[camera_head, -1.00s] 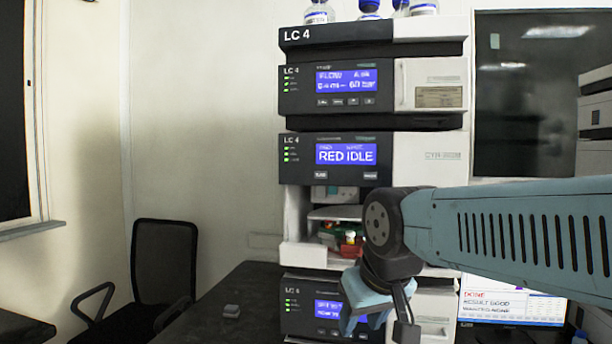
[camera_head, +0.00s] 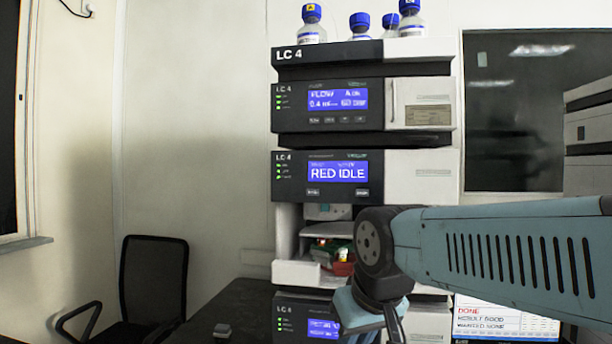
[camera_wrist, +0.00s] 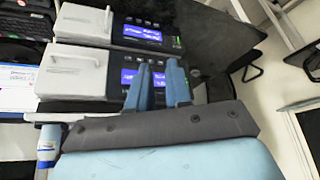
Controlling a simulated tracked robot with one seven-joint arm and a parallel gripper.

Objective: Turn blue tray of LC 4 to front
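The LC 4 stack (camera_head: 415,170) stands in the middle of the head view, and one of its screens (camera_head: 338,172) reads "RED IDLE". Below that screen is an open bay (camera_head: 287,235) with a red tray (camera_head: 343,268) at its front. Small coloured items sit above the red tray. My arm covers the bay's right side, and I cannot make out a blue tray. My gripper (camera_wrist: 163,75) shows two blue fingers with a narrow gap and nothing between them. In the head view it hangs below and in front of the bay, apart from the red tray.
Several blue-capped bottles (camera_head: 360,25) stand on top of the stack. A black chair (camera_head: 152,280) stands further left. A monitor (camera_head: 510,315) is at the lower right.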

